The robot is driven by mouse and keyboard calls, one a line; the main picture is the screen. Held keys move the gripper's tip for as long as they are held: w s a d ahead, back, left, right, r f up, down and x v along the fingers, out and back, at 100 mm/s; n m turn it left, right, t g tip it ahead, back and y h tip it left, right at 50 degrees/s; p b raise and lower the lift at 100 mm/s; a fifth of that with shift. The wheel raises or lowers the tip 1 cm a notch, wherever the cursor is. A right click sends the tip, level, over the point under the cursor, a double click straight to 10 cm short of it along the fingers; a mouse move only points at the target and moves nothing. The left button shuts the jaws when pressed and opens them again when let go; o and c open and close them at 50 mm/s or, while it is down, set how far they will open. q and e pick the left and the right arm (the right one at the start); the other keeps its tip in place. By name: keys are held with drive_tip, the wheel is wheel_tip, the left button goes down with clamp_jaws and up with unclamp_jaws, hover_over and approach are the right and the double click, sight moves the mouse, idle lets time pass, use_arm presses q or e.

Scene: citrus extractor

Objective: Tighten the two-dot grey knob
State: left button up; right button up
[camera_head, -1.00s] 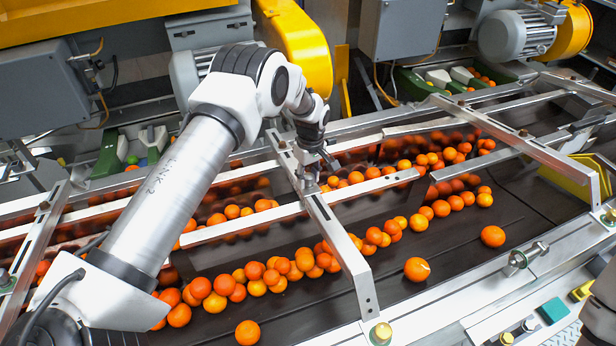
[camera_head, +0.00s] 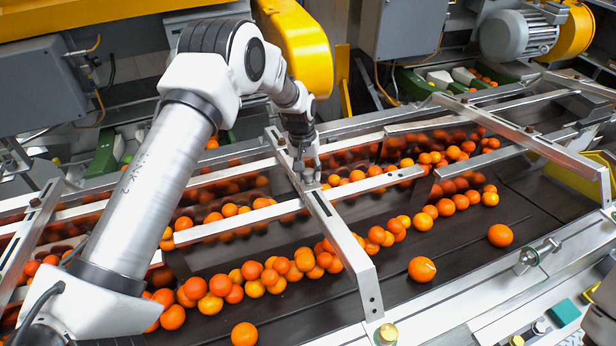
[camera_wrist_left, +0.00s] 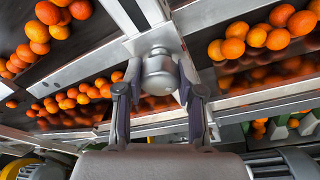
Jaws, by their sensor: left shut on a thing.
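The grey knob (camera_wrist_left: 160,72) is a rounded metal cap on the slotted crossbar (camera_head: 345,245). It shows between the fingers in the left wrist view; I cannot make out its dots. My left gripper (camera_head: 308,176) points down at the crossbar's upper middle in the head view. In the left wrist view my left gripper (camera_wrist_left: 159,92) has its two fingers on either side of the knob, shut on it. In the head view the fingers and wrist largely hide the knob.
Oranges (camera_head: 290,270) lie in rows on the dark belt (camera_head: 470,270) under the metal rails (camera_head: 240,223). A second crossbar (camera_head: 520,140) crosses at the right. A yellow guard (camera_head: 300,45) stands behind my left arm. A brass-coloured knob (camera_head: 386,333) sits at the crossbar's near end.

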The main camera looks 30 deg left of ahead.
use_arm(q)
drive_tip(key=m+h+b, duration=0.1)
drive_tip(key=m+b, duration=0.3)
drive_tip(key=m, duration=0.2)
drive_tip(key=shift+f, duration=0.15)
drive_tip(key=shift+w+a+m+h+b, duration=0.1)
drive_tip(key=shift+m+h+b, duration=0.4)
drive_tip(key=shift+m+b, duration=0.85)
drive_tip(key=shift+r+m+p, duration=0.25)
drive_tip(key=shift+m+p, duration=0.05)
drive_tip(key=shift+m, duration=0.15)
drive_tip(key=o, duration=1.2)
drive_tip(key=shift+c, duration=0.2)
drive_tip(key=v, duration=1.2)
